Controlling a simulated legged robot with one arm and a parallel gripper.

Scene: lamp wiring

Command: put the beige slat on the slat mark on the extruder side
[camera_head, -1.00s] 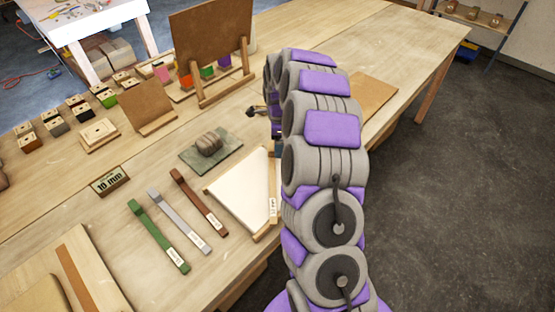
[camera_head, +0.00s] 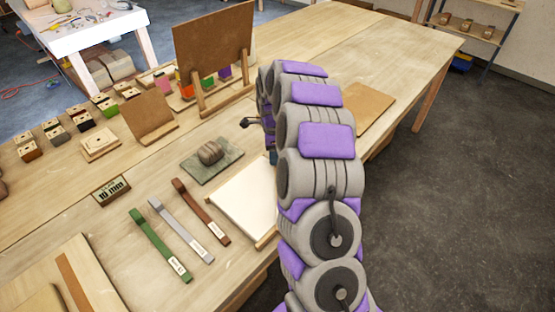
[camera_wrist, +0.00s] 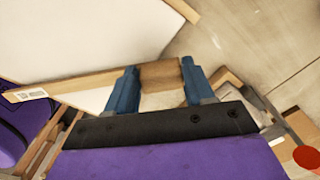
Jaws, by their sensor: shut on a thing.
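The beige slat (camera_wrist: 72,84) shows in the wrist view, with a white label at its left end and a browner block at its other end. My gripper (camera_wrist: 158,75) has its two blue fingers on either side of that block and is shut on it. The slat lies across the lower edge of the white panel in that view; I cannot tell whether it touches it. In the head view my arm hides the slat and most of the gripper. I cannot make out the slat mark or the extruder side.
The white wood-edged panel (camera_head: 244,198) lies left of my arm. Green (camera_head: 160,245), grey (camera_head: 181,230) and brown (camera_head: 201,211) slats lie beside it. A grey roll (camera_head: 210,152) rests on a green mat (camera_head: 225,168). A brown board (camera_head: 212,58) stands behind. Bare table (camera_head: 345,45) extends at the back.

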